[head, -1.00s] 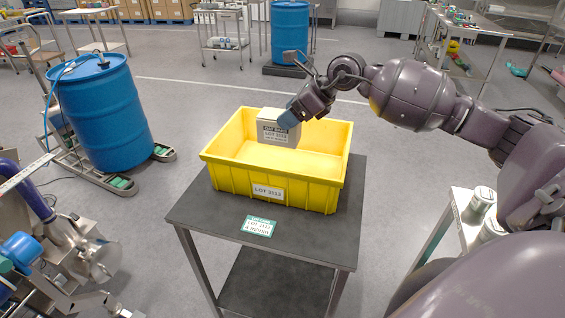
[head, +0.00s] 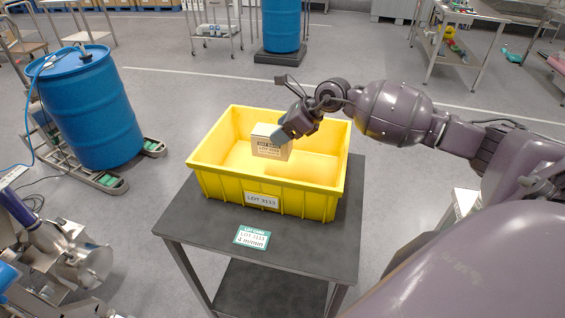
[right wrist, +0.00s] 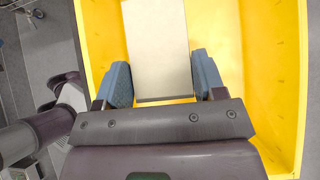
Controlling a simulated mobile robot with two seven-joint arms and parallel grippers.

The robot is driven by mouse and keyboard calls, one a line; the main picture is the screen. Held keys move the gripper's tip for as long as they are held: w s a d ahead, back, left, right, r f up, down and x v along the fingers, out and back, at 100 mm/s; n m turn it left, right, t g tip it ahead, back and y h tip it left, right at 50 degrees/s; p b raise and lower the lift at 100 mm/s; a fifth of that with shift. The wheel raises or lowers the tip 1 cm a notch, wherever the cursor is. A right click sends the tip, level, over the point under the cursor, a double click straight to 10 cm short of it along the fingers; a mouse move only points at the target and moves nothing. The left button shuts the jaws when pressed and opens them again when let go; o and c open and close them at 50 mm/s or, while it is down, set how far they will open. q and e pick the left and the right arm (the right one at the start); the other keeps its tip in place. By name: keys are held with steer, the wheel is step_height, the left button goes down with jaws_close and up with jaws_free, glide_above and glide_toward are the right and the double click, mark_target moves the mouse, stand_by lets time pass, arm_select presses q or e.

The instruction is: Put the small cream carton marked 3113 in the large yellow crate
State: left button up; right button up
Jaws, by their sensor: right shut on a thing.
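The small cream carton (head: 270,142) has dark printing on its near face. The large yellow crate (head: 225,190) stands on a dark table and bears a LOT 3113 label. My right gripper (head: 285,135) is shut on the carton and holds it inside the crate's opening. I cannot tell whether the carton touches the crate floor. In the right wrist view, the carton (right wrist: 157,45) sits between the two blue-grey fingers, with yellow crate walls around it. My left gripper is not in view.
The dark table (head: 190,225) has a green-and-white lot card (head: 252,237) near its front edge. A blue drum (head: 90,110) on a wheeled base stands at left. The crate has free room to the right of the carton.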

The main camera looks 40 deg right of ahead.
mark_target(283, 153)
step_height(283, 153, down, 8)
steer(key=shift+r, duration=0.1)
steer(key=shift+f, duration=1.85)
steer(key=shift+f, duration=0.15)
steer(key=o, duration=1.3)
